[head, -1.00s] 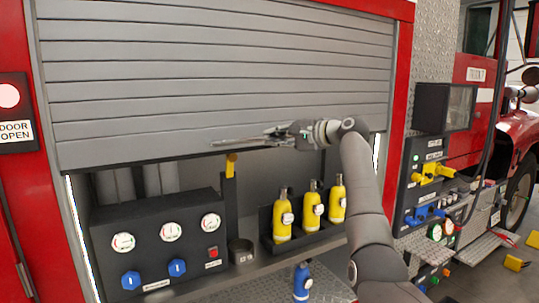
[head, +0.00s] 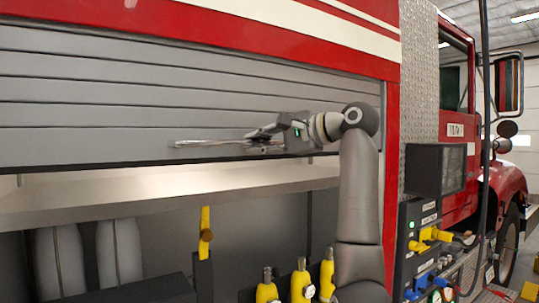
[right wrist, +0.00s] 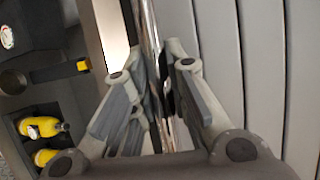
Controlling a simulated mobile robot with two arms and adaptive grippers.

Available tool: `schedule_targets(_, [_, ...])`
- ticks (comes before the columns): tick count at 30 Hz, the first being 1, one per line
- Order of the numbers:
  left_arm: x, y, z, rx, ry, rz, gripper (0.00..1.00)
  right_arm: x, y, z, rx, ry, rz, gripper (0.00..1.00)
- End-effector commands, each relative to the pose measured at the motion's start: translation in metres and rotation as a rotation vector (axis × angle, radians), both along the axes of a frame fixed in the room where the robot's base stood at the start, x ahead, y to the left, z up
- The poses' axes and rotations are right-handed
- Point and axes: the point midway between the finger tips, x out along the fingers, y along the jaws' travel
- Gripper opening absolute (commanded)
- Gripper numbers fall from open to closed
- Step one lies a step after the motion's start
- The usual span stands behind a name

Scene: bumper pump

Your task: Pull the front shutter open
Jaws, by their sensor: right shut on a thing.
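The front shutter (head: 120,115) is a grey slatted roller door, partly raised, with its lower edge across the middle of the head view. A thin metal handle bar (head: 200,144) runs along the shutter near that edge. My right gripper (head: 255,142) is shut on the bar's right part. In the right wrist view the bar (right wrist: 150,50) passes between the two fingers (right wrist: 160,80), with the shutter slats (right wrist: 260,60) at right. My left gripper does not show.
Below the shutter, the open compartment holds several yellow bottles (head: 300,285), a yellow-handled tool (head: 206,228) and grey cylinders (head: 118,250). A panel with yellow and blue valves (head: 432,238) stands at right, beside the red truck cab (head: 500,180).

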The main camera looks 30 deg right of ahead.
Motion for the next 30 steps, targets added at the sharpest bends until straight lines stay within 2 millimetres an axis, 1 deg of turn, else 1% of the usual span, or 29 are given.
schedule_targets(1, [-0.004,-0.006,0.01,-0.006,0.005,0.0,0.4,-0.002,0.002,0.017,0.003,-0.011,-0.004,0.0])
schedule_targets(5, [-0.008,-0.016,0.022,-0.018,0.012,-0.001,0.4,-0.002,0.004,0.036,0.005,-0.012,-0.007,0.0])
schedule_targets(9, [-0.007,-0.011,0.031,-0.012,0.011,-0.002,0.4,-0.002,0.003,0.049,0.004,-0.011,-0.009,0.0])
schedule_targets(15, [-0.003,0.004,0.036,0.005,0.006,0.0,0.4,-0.002,0.003,0.055,0.003,-0.011,-0.009,0.0])
schedule_targets(25, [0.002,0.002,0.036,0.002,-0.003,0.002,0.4,-0.002,0.004,0.055,0.004,-0.011,-0.008,0.0])
schedule_targets(26, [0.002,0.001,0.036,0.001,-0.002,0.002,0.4,-0.002,0.004,0.055,0.003,-0.01,-0.008,0.16])
schedule_targets(30, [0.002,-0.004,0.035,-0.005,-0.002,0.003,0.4,-0.002,0.004,0.054,0.003,-0.009,-0.007,0.34])
